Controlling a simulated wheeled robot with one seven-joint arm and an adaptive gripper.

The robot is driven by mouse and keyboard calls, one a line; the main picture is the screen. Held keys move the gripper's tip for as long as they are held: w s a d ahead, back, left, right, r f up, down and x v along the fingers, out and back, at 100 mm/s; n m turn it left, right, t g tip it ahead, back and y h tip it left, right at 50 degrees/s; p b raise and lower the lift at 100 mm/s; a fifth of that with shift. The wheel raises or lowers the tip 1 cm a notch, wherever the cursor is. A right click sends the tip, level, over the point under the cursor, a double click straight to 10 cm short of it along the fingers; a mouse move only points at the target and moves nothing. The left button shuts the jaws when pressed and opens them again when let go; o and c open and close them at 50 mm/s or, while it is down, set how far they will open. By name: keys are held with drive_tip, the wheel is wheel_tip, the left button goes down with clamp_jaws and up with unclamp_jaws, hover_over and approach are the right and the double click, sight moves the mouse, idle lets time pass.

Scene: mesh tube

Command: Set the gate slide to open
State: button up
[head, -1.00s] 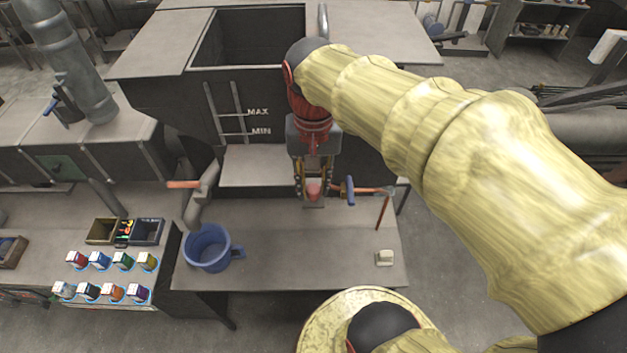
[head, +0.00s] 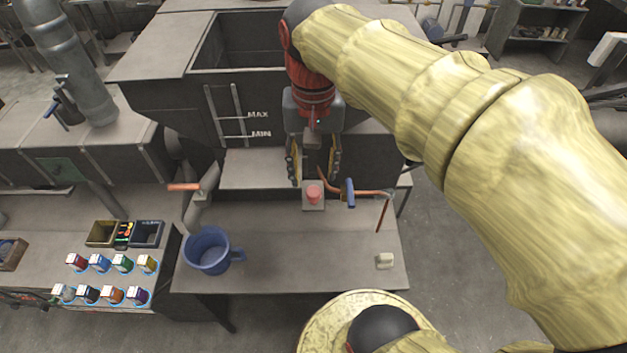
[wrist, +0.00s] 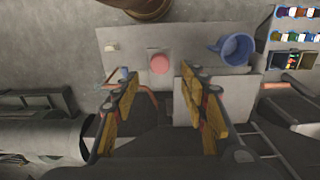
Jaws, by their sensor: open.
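A red knob (head: 313,194) stands on a small grey plate (head: 313,207) at the middle back of the bench; I take this as the gate slide, though no label shows. In the wrist view the red knob (wrist: 159,63) sits just beyond the fingertips, between their lines. My gripper (head: 315,180) is open and empty, with one finger to each side of the knob's line. It hangs above and behind the knob and looks apart from it. Whether the slide stands open or shut cannot be told.
A copper pipe with a blue lever (head: 350,194) is close right of the knob. A blue mug (head: 207,262) stands under a spout at left. The dark tank with MAX and MIN marks (head: 228,112) rises behind. The bench front is mostly clear, with a small cream block (head: 385,261).

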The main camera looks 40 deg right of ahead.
wheel_tip(320, 180, up, 6)
idle(0.8)
